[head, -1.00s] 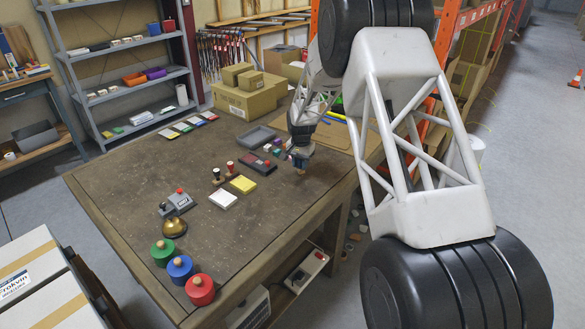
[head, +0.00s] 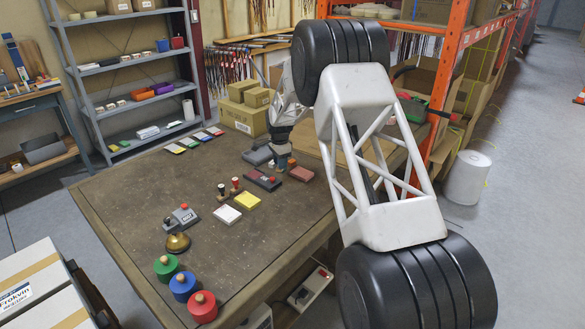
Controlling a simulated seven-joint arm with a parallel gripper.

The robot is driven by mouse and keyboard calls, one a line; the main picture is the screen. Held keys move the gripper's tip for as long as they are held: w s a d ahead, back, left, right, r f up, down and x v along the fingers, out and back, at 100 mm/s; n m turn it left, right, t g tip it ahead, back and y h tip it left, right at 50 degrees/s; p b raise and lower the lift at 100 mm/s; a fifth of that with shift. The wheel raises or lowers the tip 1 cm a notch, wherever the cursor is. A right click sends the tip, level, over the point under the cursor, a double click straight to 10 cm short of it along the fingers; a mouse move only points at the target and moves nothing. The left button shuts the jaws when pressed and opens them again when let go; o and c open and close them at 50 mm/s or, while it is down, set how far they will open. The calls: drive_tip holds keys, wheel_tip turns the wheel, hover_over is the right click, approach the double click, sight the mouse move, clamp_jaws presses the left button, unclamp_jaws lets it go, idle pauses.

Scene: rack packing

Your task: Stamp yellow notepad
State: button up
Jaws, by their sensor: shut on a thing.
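The yellow notepad (head: 247,201) lies flat on the brown table, right of a white notepad (head: 227,214). My gripper (head: 282,163) is at the far right part of the table, beyond and to the right of the yellow notepad and apart from it. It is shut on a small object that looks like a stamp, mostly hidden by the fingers. A dark red flat block (head: 301,174) lies just right of the gripper. Two small upright stamps, one dark-topped (head: 221,188) and one red-topped (head: 235,184), stand behind the notepads.
A dark block with a red knob (head: 262,180) and a grey tray (head: 257,155) lie near my gripper. A grey device (head: 183,217), a brass bell (head: 177,242) and green, blue and red round pots stand at the near left. The table's left middle is clear.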

drive_tip(key=w+a+r+m, duration=0.1)
drive_tip(key=a+m, duration=0.2)
drive_tip(key=a, duration=0.2)
drive_tip(key=w+a+r+m, duration=0.1)
drive_tip(key=w+a+m, duration=0.1)
drive_tip(key=a, duration=0.3)
drive_tip(key=shift+w+a+r+m, duration=0.2)
drive_tip(key=shift+w+m, duration=0.1)
drive_tip(key=shift+m, duration=0.2)
drive_tip(key=shift+f, duration=0.15)
hover_over(256, 175)
drive_tip(key=shift+f, duration=2.85)
drive_tip(key=shift+f, duration=0.65)
idle(0.5)
wheel_tip(256, 175, up, 7)
idle(1.3)
drive_tip(key=shift+r, duration=0.1)
